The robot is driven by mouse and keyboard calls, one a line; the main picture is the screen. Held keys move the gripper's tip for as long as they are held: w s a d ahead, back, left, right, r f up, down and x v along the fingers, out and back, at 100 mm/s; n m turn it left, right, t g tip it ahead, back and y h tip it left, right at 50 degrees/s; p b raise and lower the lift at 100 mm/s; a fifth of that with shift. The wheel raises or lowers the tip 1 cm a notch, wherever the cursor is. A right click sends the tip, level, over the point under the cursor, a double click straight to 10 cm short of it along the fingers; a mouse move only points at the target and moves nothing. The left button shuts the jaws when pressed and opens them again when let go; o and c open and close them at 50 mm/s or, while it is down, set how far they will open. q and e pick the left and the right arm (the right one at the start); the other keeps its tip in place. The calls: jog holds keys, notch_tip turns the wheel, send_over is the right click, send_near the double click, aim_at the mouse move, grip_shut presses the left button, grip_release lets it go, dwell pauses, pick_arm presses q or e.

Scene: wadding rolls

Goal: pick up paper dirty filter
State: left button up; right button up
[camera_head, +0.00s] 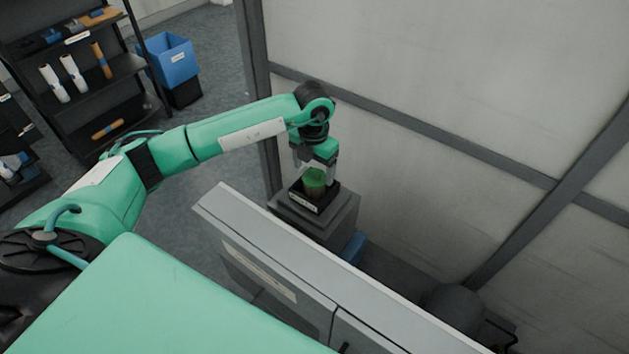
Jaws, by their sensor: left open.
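A small dark box (302,200) with a pale label sits on a grey stand behind the grey cabinet. A green-topped, brownish piece (314,181) stands in this box and seems to be the paper dirty filter, though its lower part is hidden by the box wall. My left gripper (316,172) points down right over the box, with its open fingers around or just above the green top. I cannot tell whether the fingers touch it. My right gripper is not in view.
The grey cabinet (262,258) has a raised edge in front of the stand. A grey panel wall (430,90) rises close behind. A black shelf (95,75) with rolls and a blue bin (170,60) stand at the back left. The floor between is clear.

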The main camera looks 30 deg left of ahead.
pick_arm(q)
notch_tip(320, 180, down, 3)
jog(key=shift+d+r+p, duration=0.1)
jog(key=shift+p, duration=0.8)
jog(key=shift+f, duration=0.5)
jog(key=c, duration=1)
jog(key=shift+r, duration=0.15)
